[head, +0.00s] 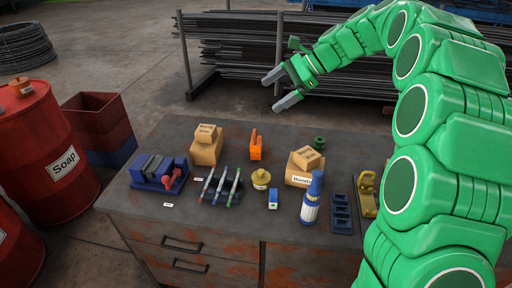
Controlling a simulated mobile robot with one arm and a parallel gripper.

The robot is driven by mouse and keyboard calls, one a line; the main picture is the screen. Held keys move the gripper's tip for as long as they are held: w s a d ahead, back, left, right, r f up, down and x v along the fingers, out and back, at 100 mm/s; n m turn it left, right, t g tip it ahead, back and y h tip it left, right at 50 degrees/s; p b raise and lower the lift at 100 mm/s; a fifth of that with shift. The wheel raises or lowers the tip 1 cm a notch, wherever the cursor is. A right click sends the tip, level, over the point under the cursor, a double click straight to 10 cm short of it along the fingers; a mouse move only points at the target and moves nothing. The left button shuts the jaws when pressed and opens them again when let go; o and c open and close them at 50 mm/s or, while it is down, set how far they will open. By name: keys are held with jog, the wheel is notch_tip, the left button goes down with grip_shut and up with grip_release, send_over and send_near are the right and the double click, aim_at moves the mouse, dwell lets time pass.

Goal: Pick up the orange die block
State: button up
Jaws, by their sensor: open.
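The orange die block (256,151) stands upright on the grey workbench (195,133), near its back edge. It is a small orange piece with a narrower part rising from its top. My gripper (278,91) is open and empty, its two grey fingers pointing left. It appears in the air, above and slightly right of the die block in the picture, and clear of it. Nothing covers the die block.
Cardboard boxes stand left (205,152) and right (303,172) of the die block. A yellow round container (261,180), blue-and-white bottle (311,200), pens (221,188) and blue vise-like tool (158,174) stand nearer the front. A small green spool (319,142) sits at the back right.

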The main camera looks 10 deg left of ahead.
aim_at(252, 144)
jog(key=shift+w+a+f+m+y, duration=0.8)
jog(key=shift+w+f+m, duration=0.65)
jog(key=shift+w, duration=2.65)
jog(key=shift+w+a+f+m+y, duration=0.55)
jog(key=shift+w+f+m+y, duration=0.6)
jog(key=shift+w, duration=2.9)
jog(key=shift+t+h, duration=0.25)
jog(key=shift+t, duration=0.15)
notch_tip(252, 144, down, 25)
jog(key=shift+r, duration=0.1)
jog(key=shift+x, duration=3.95)
jog(key=shift+w+r, duration=0.1)
jog(key=shift+r, duration=0.2)
grip_shut()
